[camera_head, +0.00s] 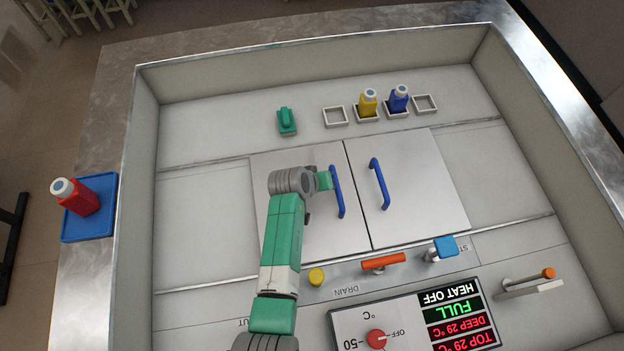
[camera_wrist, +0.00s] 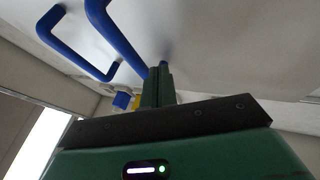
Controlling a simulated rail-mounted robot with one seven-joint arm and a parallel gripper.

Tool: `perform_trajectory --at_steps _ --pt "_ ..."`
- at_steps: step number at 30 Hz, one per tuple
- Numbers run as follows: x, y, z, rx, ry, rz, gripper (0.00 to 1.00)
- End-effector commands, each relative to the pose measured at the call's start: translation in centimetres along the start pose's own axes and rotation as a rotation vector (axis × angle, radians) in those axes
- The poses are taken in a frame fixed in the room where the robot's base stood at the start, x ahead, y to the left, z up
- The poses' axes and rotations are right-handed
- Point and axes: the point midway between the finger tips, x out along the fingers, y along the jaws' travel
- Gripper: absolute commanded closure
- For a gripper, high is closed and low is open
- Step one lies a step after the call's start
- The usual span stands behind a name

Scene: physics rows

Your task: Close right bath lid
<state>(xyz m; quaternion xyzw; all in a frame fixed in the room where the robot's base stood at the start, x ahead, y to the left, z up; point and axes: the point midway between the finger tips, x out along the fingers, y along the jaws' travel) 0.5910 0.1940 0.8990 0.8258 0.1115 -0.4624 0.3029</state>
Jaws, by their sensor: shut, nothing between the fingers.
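Two grey metal lids lie side by side in the basin in the head view, the left-hand one (camera_head: 322,235) and the right-hand one (camera_head: 425,190). Both look flat and meet at a narrow seam. Each has a blue bar handle: the left-hand handle (camera_head: 337,192) and the right-hand handle (camera_head: 379,184). My gripper (camera_head: 325,180) is at the left-hand handle in the head view; contact cannot be told. In the wrist view the green fingers (camera_wrist: 158,84) are shut together and empty, close beside a blue handle (camera_wrist: 112,40). My arm hides part of the left-hand lid.
Yellow (camera_head: 367,103) and blue (camera_head: 398,99) bottles stand in holders behind the lids, near a green object (camera_head: 287,121). A red bottle (camera_head: 78,197) stands on a blue tray (camera_head: 108,207) at left. An orange handle (camera_head: 383,261) and a control panel (camera_head: 350,318) are in front.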

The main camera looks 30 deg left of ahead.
Motion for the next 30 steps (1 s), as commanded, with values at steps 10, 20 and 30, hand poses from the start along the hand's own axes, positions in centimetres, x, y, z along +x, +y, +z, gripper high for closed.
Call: perform_trajectory --at_steps 10,20,30 --pt "-8.6 -1.5 -0.2 0.001 0.002 -0.002 1.0" --pt "-11.2 -1.6 -0.1 0.0 -0.001 -0.002 1.0" --pt "-11.2 -1.6 -0.1 0.0 0.0 -0.002 1.0"
